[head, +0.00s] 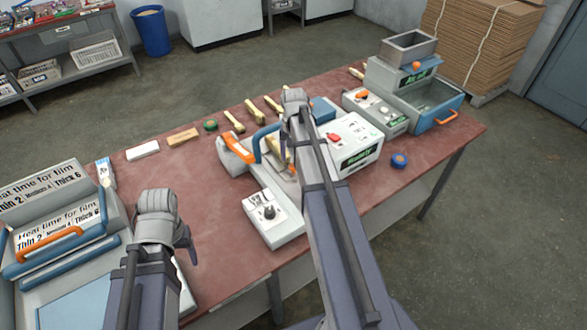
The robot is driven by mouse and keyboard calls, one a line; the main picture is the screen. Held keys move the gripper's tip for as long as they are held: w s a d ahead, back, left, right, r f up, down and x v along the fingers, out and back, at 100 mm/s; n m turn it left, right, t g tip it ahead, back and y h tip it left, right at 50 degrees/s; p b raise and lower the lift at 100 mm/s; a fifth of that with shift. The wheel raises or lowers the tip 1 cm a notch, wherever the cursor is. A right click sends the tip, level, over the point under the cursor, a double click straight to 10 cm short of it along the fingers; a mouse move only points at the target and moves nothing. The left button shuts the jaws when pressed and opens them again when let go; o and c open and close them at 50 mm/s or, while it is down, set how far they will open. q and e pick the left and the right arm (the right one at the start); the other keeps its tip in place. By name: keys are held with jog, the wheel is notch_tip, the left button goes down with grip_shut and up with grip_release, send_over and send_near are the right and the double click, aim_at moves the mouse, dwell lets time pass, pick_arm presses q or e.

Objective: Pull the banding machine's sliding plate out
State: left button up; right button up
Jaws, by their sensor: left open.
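The banding machine stands mid-table as a white body (352,140) with a green label, a blue arch (268,140) and a control box with a black knob (268,212). An orange handle (238,148) sits at its left end. I cannot clearly make out the sliding plate, since my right arm covers part of the machine. My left gripper (187,246) is open and empty, pointing down over the table, left of the control box and apart from the machine. My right gripper (286,136) is over the machine beside the arch; its fingers are mostly hidden behind its wrist.
A sealing machine with an orange handle (50,245) stands at the left. A machine with a hopper and blue tray (432,104) stands at the right. Wooden pieces (183,136) lie along the back edge. A blue roll (399,160) lies at the right. The red tabletop (210,275) is clear front-left.

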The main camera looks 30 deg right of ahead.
aim_at(293, 166)
jog(key=shift+f+b, duration=1.05)
jog(key=shift+f, duration=0.55)
pick_arm(q)
notch_tip(293, 166, down, 3)
jog(key=shift+f, duration=0.1)
pick_arm(e)
jog(key=shift+r, duration=0.1)
grip_shut()
